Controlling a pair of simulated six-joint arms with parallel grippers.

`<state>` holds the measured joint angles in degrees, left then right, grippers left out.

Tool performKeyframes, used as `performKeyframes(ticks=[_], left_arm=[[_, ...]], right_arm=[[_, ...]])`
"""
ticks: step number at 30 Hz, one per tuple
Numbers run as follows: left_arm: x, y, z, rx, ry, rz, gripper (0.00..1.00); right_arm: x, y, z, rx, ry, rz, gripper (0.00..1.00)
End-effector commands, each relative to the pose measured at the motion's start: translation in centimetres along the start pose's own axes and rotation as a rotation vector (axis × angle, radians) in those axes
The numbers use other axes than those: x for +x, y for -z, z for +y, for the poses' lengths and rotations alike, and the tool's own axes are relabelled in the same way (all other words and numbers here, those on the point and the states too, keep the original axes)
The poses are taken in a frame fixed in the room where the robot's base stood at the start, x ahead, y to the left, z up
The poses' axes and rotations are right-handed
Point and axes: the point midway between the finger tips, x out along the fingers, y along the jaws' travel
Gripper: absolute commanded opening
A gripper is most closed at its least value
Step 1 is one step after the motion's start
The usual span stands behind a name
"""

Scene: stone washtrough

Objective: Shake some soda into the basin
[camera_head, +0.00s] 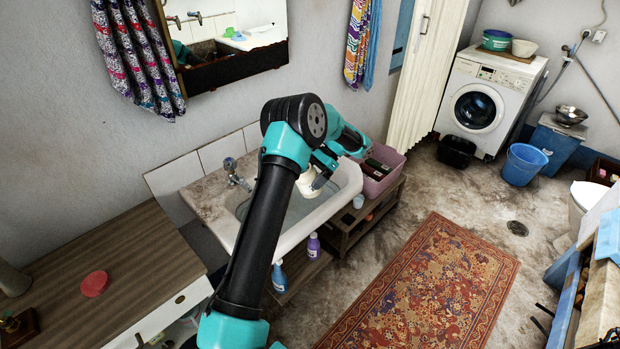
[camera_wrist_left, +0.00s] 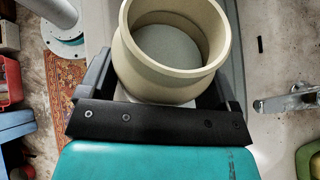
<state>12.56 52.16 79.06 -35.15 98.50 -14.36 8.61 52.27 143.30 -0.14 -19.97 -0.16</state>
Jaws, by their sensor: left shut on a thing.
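My left gripper (camera_head: 320,180) is over the stone basin (camera_head: 281,245) and shut on a cream-white container (camera_head: 307,185). In the left wrist view the gripper (camera_wrist_left: 165,100) holds the round, pale container (camera_wrist_left: 172,80), with a thick cream rim and a grey recessed inside facing the camera. I cannot tell whether this end is its mouth or its base, nor whether any soda is in it. The arm hides part of the basin. My right gripper is not in view.
A tap (camera_head: 236,173) stands at the basin's back left, and it also shows in the left wrist view (camera_wrist_left: 302,98). A pink tub (camera_head: 378,183) sits right of the basin. Purple (camera_head: 313,246) and blue (camera_head: 279,276) bottles stand below its front. A wooden counter (camera_head: 140,262) is at left.

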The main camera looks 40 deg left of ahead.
Motion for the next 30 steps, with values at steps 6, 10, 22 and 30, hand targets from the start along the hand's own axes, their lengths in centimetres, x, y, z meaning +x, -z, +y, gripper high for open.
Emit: performKeyframes(ticks=[6,10,22,30], left_arm=[[-0.07,-0.05,0.0,0.001,0.0,0.004,0.45],[-0.07,-0.08,-0.01,0.002,-0.001,0.007,0.45],[-0.37,-0.4,0.01,0.05,-0.021,0.174,0.45],[-0.41,-0.36,0.04,0.058,-0.024,0.195,0.45]], right_arm=[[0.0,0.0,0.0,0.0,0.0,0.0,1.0],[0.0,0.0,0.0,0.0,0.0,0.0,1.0],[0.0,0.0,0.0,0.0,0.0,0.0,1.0],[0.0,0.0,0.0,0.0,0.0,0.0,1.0]])
